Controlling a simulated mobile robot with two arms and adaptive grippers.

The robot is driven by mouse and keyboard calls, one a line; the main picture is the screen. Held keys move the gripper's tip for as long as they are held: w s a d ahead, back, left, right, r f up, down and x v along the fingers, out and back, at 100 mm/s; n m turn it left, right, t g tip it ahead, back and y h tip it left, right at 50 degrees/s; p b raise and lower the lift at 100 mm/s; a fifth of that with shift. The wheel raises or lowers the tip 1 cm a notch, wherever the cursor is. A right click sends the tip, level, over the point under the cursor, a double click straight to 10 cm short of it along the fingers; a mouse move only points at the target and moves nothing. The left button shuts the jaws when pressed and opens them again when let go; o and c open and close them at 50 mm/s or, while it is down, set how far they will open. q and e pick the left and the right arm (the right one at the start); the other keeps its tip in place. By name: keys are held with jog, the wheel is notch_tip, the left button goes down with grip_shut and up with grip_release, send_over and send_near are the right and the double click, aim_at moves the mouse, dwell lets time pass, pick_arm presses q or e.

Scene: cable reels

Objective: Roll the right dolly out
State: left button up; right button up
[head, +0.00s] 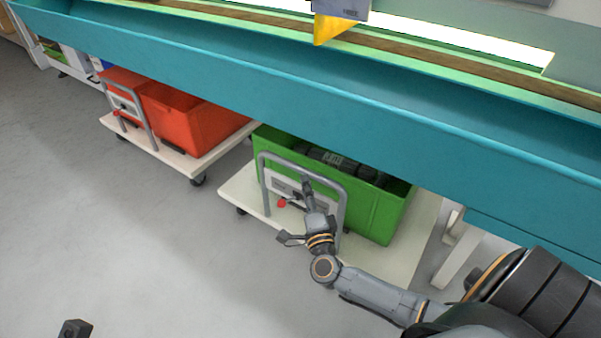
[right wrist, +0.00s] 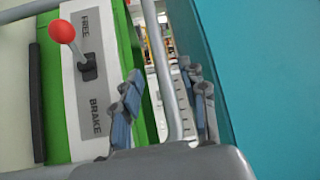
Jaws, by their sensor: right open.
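The right dolly (head: 238,190) is a pale platform on casters under the teal bench. It carries a green crate (head: 375,215) of dark items and has a grey tube handle (head: 268,158). Its brake lever has a red knob (head: 282,203). In the right wrist view, the red knob (right wrist: 62,31) leans toward the FREE end of the plate (right wrist: 92,70). My right gripper (head: 298,212) is at the handle, open. In its wrist view, the tube (right wrist: 164,70) passes between the fingers (right wrist: 163,105); contact is unclear. A dark tip, probably my left gripper (head: 75,328), shows at the bottom edge.
Another dolly (head: 155,147) with red crates (head: 188,120) stands to the left under the bench. The teal bench edge (head: 300,105) overhangs both dollies. A white bench leg (head: 452,250) stands right of the right dolly. The grey floor (head: 130,240) in front is clear.

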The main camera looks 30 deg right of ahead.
aim_at(301, 169)
jog(key=b+x, duration=0.2)
jog(key=x, duration=0.5)
jog(key=shift+w+d, duration=0.1)
jog(key=shift+w, duration=0.2)
grip_shut()
